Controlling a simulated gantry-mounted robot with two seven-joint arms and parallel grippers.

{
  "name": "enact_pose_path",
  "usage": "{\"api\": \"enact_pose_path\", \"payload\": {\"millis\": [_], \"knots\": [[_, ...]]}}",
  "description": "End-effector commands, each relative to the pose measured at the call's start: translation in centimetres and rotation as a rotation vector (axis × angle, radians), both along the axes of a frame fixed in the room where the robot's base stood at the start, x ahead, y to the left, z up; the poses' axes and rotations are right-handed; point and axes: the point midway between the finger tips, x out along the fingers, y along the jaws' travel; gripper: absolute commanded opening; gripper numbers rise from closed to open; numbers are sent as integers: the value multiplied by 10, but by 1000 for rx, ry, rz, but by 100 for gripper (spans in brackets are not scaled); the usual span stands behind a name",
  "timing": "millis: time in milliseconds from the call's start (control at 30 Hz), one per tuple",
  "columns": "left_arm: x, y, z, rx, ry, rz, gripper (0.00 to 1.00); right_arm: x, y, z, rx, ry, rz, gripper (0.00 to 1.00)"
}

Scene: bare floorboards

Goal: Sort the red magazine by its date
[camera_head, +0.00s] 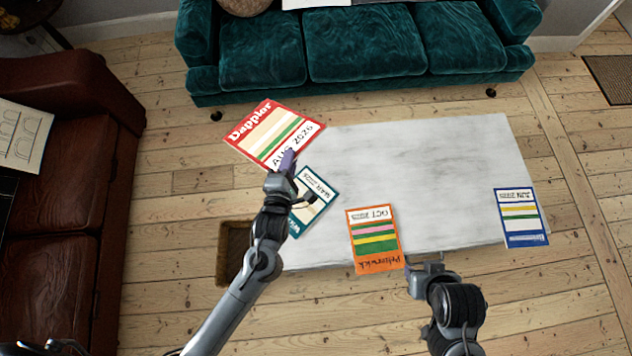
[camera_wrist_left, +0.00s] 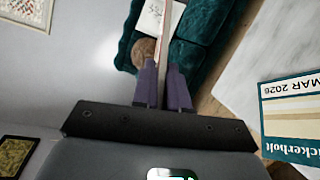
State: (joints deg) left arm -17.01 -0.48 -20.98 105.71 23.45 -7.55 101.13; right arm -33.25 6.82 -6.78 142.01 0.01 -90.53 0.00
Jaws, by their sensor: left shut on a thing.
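The red magazine (camera_head: 262,120), marked "Dapplor" and AUG 2026, is held in my left gripper (camera_head: 289,160) by its dated lower edge, over the left end of the white table (camera_head: 430,160). In the left wrist view the purple fingers (camera_wrist_left: 163,85) are shut on it, and it shows nearly edge-on. A teal magazine (camera_head: 322,190), dated MAR 2026, lies tilted beside the left gripper, partly hidden by it. An orange magazine (camera_head: 375,240), OCT 2025, lies at the near edge. A blue one (camera_head: 521,217), apparently JUN 2025, lies at the right end. My right gripper (camera_head: 426,260) is near the orange magazine.
A dark open box (camera_head: 232,245) stands on the floor left of the table, partly behind my left arm. A teal sofa (camera_head: 365,45) is behind the table and a brown sofa (camera_head: 70,200) is at left. The table's middle and back are clear.

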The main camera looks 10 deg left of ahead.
Motion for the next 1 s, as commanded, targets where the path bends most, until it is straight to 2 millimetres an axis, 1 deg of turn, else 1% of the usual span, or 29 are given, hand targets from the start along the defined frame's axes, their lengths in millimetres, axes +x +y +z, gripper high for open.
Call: {"api": "enact_pose_path", "payload": {"millis": [33, 100, 167, 200, 300, 400, 500, 600, 767, 1000], "knots": [[3, -7, -36, -23, 7, 3, 0, 0, 0, -35, 0, 0, 1, 43], [5, -15, -61, -52, 25, 9, 0, 0, 0, -59, 0, -1, 1, 43], [7, -23, -81, -80, 38, 12, 0, 0, 0, -78, 0, -1, 1, 43], [9, -27, -95, -95, 48, 15, 0, 0, 0, -90, 0, -1, 2, 43], [12, -39, -124, -134, 69, 20, 0, 0, 0, -118, -2, 0, 2, 43], [14, -48, -148, -165, 88, 26, 0, 0, 0, -140, -2, 0, 3, 43], [15, -56, -166, -190, 101, 29, 0, 0, 0, -157, -2, 0, 3, 43], [16, -63, -178, -209, 113, 30, 0, 0, 0, -169, -2, -1, 3, 43], [17, -67, -188, -225, 122, 34, 0, 0, 0, -178, -1, -1, 3, 43], [17, -69, -203, -228, 125, 34, 0, 0, 0, -190, -1, -3, 4, 43]]}}
